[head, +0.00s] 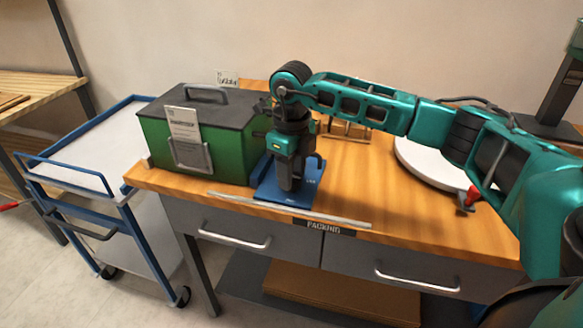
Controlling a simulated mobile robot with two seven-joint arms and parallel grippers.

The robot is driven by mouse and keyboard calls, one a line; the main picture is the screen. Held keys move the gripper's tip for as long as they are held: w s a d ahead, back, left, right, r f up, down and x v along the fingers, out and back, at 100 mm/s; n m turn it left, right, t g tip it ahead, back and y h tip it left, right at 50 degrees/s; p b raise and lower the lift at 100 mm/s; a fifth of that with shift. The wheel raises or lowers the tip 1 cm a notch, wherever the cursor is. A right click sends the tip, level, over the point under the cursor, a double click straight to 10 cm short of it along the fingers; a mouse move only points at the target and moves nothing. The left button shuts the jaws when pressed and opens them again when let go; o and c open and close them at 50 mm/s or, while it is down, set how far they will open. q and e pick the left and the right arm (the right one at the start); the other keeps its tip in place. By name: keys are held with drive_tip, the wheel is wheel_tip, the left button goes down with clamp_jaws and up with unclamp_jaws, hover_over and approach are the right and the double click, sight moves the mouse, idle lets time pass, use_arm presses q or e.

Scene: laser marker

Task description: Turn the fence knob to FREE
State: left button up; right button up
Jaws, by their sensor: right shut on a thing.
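My right gripper (287,186) points straight down over a blue fixture plate (297,199) near the front edge of the bench, right of the green box. Its fingers are shut at the fixture, on the fence knob as far as I can tell. The knob itself is hidden behind the fingers and gripper body, so its setting cannot be read. A blue upright part of the fixture (317,167) shows just right of the gripper. My left gripper is not in view.
A green box with a dark lid and handle (203,102) stands close left of the gripper. A white round disc (420,168) and a red-knobbed clamp (472,194) are to the right. A metal strip (330,219) runs along the bench front. A blue cart (80,170) stands left.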

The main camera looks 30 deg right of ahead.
drive_tip(key=m+p, duration=0.1)
drive_tip(key=m, duration=0.2)
drive_tip(key=shift+r+m, duration=0.1)
drive_tip(key=shift+m, duration=0.3)
drive_tip(key=m+p, duration=0.1)
drive_tip(key=m, duration=0.3)
drive_tip(key=shift+d+p, duration=0.15)
drive_tip(key=shift+p, duration=0.15)
drive_tip(key=m+p, duration=0.1)
drive_tip(key=m, duration=0.3)
drive_tip(key=shift+m+p, duration=0.35)
drive_tip(key=shift+m, duration=0.05)
drive_tip(key=shift+d+m+p, duration=0.1)
drive_tip(key=shift+m+p, duration=0.65)
drive_tip(key=shift+m, duration=1.25)
drive_tip(key=o, duration=1.1)
drive_tip(key=shift+c, duration=0.2)
